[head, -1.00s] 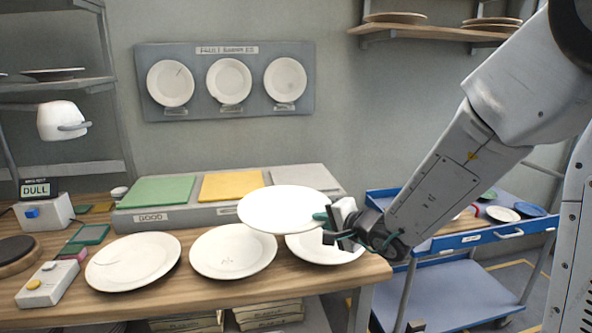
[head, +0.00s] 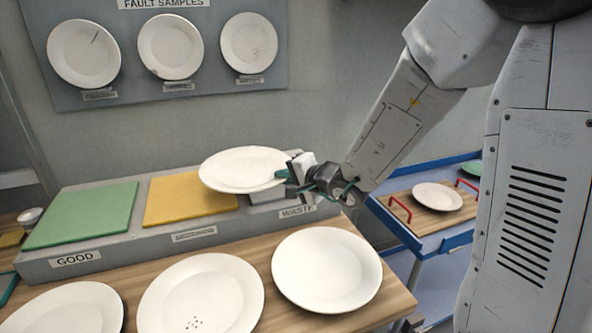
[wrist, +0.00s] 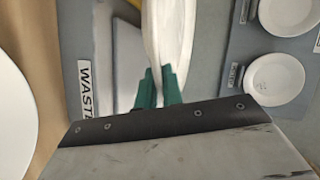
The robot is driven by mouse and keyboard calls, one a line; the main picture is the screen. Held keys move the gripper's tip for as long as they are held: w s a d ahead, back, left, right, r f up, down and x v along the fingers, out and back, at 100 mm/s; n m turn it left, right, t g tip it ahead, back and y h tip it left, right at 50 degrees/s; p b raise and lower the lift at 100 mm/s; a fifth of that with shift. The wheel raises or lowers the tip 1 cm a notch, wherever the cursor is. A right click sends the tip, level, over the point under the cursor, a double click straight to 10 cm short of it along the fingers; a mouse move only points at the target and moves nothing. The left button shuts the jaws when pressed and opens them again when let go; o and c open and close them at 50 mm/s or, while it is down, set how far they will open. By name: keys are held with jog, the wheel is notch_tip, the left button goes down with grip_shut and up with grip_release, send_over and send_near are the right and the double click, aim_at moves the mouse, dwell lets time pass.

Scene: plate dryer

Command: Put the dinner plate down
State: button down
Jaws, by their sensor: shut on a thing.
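The dinner plate (head: 243,168) is white and held nearly level by its right rim. My gripper (head: 284,174) is shut on that rim with green fingertips. In the head view the plate hangs over the right part of the yellow pad (head: 183,199) and the left part of the grey waste pad (head: 268,197). It hides most of the waste pad. In the wrist view the plate (wrist: 168,35) shows edge-on between the green fingertips (wrist: 159,88). The waste label (wrist: 86,88) is beside it. I cannot tell the exact gap under the plate.
A green pad (head: 82,216) lies over the good label. Three white plates lie on the wooden table (head: 395,299), the nearest to my gripper being the right one (head: 326,269). Sample plates hang on a wall board (head: 205,50). A blue cart (head: 445,235) stands right.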

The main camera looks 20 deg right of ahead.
jog(key=w+d, duration=0.2)
jog(key=d, duration=0.1)
jog(key=w+d, duration=0.3)
jog(key=d, duration=0.1)
jog(key=w+d+f, duration=0.1)
jog(key=w+d, duration=0.2)
jog(key=d, duration=0.1)
jog(key=shift+d+f, duration=0.1)
jog(key=shift+d, duration=0.1)
jog(key=shift+d+f, duration=0.1)
jog(key=shift+f, duration=1.7)
jog(key=c, duration=1.9)
grip_release()
jog(key=shift+s+f, duration=0.1)
jog(key=shift+f, duration=0.05)
jog(key=shift+o, duration=0.5)
